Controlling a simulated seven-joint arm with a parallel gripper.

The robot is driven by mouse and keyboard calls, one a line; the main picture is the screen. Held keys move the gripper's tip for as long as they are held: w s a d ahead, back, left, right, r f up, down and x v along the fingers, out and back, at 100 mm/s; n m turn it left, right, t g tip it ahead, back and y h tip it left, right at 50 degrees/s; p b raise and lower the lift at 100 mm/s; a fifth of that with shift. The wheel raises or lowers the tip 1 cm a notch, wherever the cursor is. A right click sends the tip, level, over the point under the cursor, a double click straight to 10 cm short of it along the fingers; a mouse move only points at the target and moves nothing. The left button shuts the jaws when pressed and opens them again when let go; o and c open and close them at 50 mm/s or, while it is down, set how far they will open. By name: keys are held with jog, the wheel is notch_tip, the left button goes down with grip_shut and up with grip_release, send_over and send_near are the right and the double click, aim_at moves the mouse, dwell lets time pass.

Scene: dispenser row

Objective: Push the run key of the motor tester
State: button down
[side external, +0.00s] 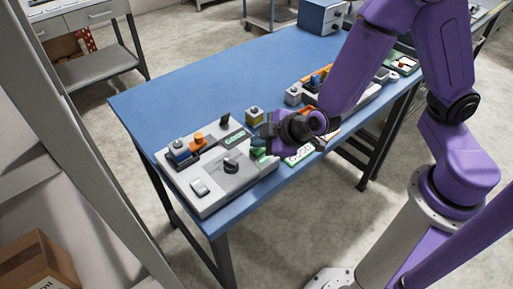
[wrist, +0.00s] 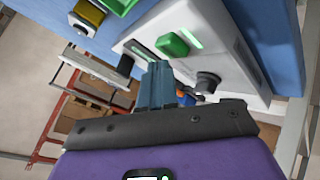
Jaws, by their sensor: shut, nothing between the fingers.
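The motor tester (side external: 215,178) is a flat light-grey box at the near left end of the blue table. It carries a black knob (side external: 231,166), a white rocker (side external: 200,187), a small display (side external: 235,138) and an orange motor-like part. A green key (wrist: 172,44) shows clearly in the wrist view, beside a lit green strip; I cannot read a label on it. My gripper (wrist: 158,70) is shut and empty, its fingertips close to the green key. In the side view my gripper (side external: 262,142) is over the tester's right edge. I cannot tell whether it touches the key.
A small yellow-sided box with a button (side external: 254,116) stands behind the tester. A black upright lever (wrist: 125,66) rises from the tester near my fingers. More devices stand along the table to the right, partly behind my arm. The table's back left (side external: 165,100) is clear.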

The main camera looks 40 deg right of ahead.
aim_at(260, 151)
jog(key=shift+f, duration=0.55)
dwell(0.8)
jog(key=shift+r, duration=1)
notch_tip(260, 151, up, 6)
dwell(0.5)
